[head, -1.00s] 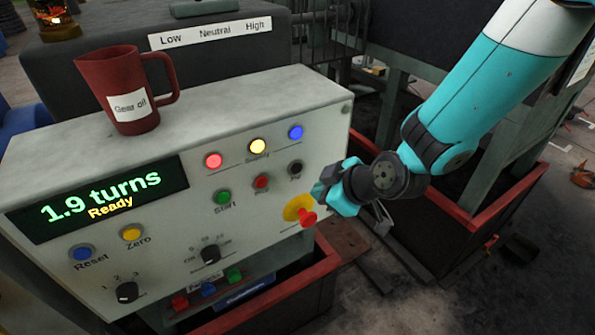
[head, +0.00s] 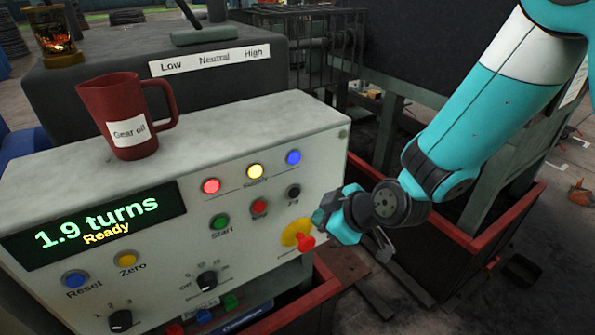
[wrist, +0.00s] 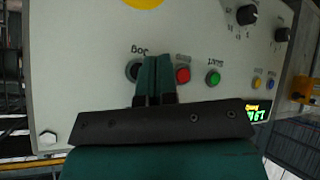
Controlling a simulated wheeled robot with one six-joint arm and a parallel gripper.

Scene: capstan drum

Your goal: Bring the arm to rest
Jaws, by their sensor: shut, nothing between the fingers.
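My gripper (head: 318,216) is at the right edge of the white control panel (head: 200,260), in front of it. In the wrist view the two teal fingers (wrist: 153,75) are together and empty, overlapping the black Jog button (wrist: 133,71). Whether they touch it I cannot tell. The red stop button (head: 307,241) on its yellow plate sits just below and left of my gripper in the head view. The green Start button (head: 220,222) and a red button (head: 259,206) are to its left. The display (head: 95,225) reads "1.9 turns" and "Ready".
A red Gear oil jug (head: 118,112) stands on top of the panel housing. Behind it is a dark box labelled Low, Neutral, High (head: 210,61). A red-rimmed frame (head: 455,236) lies to the right below my arm. Open floor shows at the far right.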

